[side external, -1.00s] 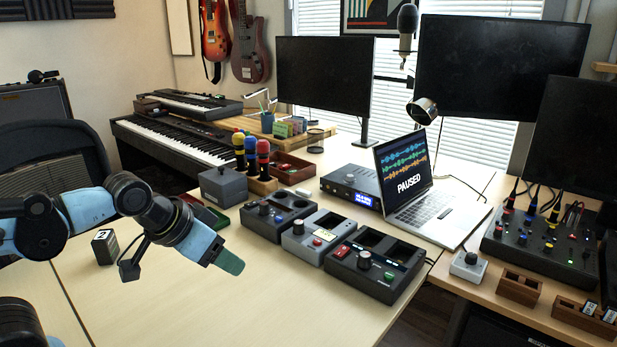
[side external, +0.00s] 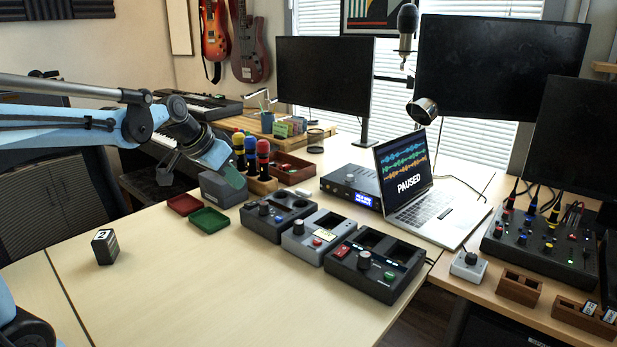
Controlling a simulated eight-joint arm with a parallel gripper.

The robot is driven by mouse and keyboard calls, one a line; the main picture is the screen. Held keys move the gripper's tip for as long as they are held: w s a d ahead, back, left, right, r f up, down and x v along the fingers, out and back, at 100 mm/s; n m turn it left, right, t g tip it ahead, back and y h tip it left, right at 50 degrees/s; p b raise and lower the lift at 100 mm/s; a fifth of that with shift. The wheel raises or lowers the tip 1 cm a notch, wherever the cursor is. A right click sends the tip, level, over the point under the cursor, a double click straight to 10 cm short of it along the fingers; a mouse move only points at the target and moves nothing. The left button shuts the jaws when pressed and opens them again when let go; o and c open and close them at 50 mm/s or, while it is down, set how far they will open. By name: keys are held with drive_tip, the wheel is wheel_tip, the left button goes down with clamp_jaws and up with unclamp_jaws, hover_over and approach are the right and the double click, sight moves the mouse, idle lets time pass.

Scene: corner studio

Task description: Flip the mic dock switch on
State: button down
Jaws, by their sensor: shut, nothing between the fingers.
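Several handheld microphones with yellow, blue and red heads (side external: 263,149) stand upright in a wooden holder (side external: 264,186). A grey box (side external: 217,192) sits just left of the holder. I cannot tell which unit is the mic dock, and no switch on the box or holder can be made out. My gripper (side external: 233,178) is shut and empty, with its green tip pointing down and right. In the picture it overlaps the top of the grey box and lies just left of the microphones. Whether it touches the box cannot be told.
Three control units (side external: 278,216) with knobs stand in a row right of the box. A red tray (side external: 184,205) and a green tray (side external: 209,220) lie in front of it. A dark cube marked 2 (side external: 105,247) stands at left.

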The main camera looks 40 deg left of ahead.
drive_tip(key=w+a, duration=0.5)
drive_tip(key=a, duration=0.6)
drive_tip(key=shift+a+f+t, duration=0.3)
drive_tip(key=shift+a+f, duration=0.05)
drive_tip(key=shift+f, duration=0.1)
drive_tip(key=shift+f, duration=0.1)
hover_over(251, 204)
drive_tip(key=s, duration=0.2)
wheel_tip(251, 204, down, 8)
drive_tip(key=shift+a+r, duration=0.1)
drive_tip(key=shift+r, duration=0.15)
wheel_tip(251, 204, down, 3)
drive_tip(key=shift+s+f, duration=0.2)
drive_tip(key=shift+f, duration=0.4)
